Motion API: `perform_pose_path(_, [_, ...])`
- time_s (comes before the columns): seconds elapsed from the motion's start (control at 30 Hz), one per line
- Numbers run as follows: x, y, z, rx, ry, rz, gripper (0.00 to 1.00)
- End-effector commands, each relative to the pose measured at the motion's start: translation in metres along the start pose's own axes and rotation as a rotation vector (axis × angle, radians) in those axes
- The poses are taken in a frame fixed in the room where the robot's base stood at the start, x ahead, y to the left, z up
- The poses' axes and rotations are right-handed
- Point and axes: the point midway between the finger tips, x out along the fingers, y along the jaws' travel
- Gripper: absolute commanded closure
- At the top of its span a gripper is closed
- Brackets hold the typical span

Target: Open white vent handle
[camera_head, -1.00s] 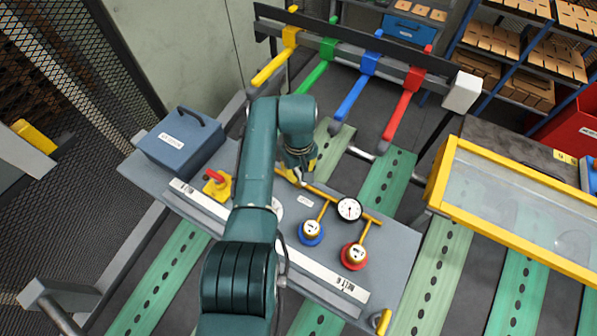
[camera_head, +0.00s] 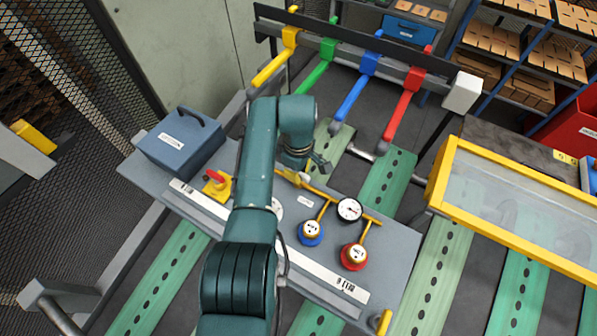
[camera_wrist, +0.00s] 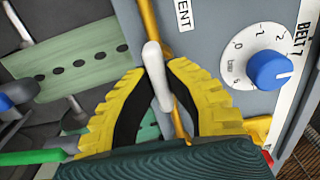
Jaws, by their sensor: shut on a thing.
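The white vent handle (camera_wrist: 152,52) stands in the middle of the wrist view, beside the yellow pipe (camera_wrist: 150,20) and a label ending in "ENT" (camera_wrist: 183,16). My gripper (camera_wrist: 158,78) has its yellow, black-lined fingers closed on the handle, one on each side. In the head view my gripper (camera_head: 302,175) is at the far edge of the grey panel, by the pipe. The handle cannot be made out there.
A blue dial (camera_wrist: 269,69) sits on the panel. Coloured levers (camera_head: 356,98) stand behind.

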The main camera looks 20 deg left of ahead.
Motion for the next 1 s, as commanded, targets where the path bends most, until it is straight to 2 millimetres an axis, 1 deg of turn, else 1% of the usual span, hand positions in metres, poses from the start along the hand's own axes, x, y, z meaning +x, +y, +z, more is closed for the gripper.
perform_pose_path(0.03, [0.003,-0.001,0.000,-0.003,-0.001,-0.003,1.00])
perform_pose_path(0.33, [0.003,-0.001,0.000,-0.004,-0.001,-0.003,1.00])
perform_pose_path(0.37, [0.003,-0.001,0.000,-0.004,-0.001,-0.003,0.84])
perform_pose_path(0.4, [0.003,-0.001,0.000,-0.003,-0.001,-0.004,0.76])
perform_pose_path(0.47, [0.003,-0.001,0.000,-0.003,-0.001,-0.003,0.65])
perform_pose_path(0.5, [0.002,-0.001,0.000,-0.003,-0.001,-0.003,0.58])
perform_pose_path(0.77, [0.001,0.000,0.000,-0.002,0.000,-0.001,0.58])
perform_pose_path(0.83, [-0.003,0.000,0.000,-0.002,0.001,0.001,0.58])
perform_pose_path(0.93, [-0.017,0.001,-0.001,-0.002,0.002,0.004,0.58])
perform_pose_path(1.0, [-0.033,0.001,-0.001,-0.002,0.003,0.006,0.58])
